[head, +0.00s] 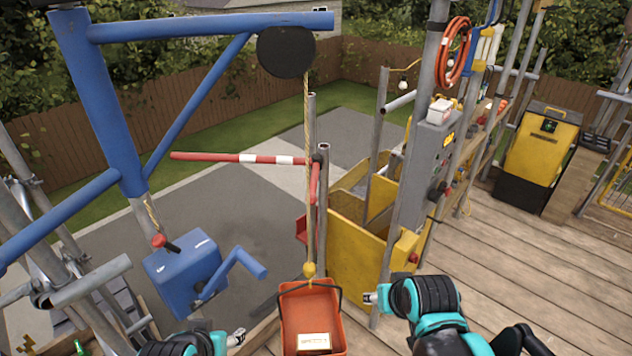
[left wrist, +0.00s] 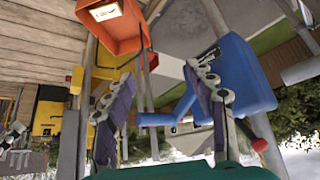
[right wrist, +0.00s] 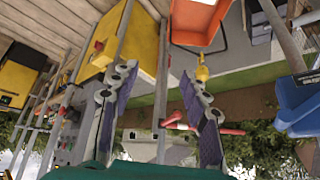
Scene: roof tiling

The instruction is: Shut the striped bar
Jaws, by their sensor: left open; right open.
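The striped bar (head: 235,158), red with white bands, stands out level to the left from a grey post (head: 322,200) in the head view. A short red arm (head: 315,182) hangs by the post. In the right wrist view a red bar (right wrist: 228,130) shows beyond the fingers, partly hidden. My right gripper (head: 371,298) is open and empty, right of the orange bucket (head: 312,312) and apart from the bar. My left gripper (head: 237,337) is open and empty at the bottom, left of the bucket. Its spread fingers show in the left wrist view (left wrist: 158,80).
The bucket hangs on a rope from a blue hoist frame (head: 200,28), between my grippers and the bar. A blue winch box with a crank (head: 185,275) stands at the left. A yellow chute (head: 365,260) and grey control box (head: 428,155) stand right. The wooden deck (head: 500,280) is mostly clear.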

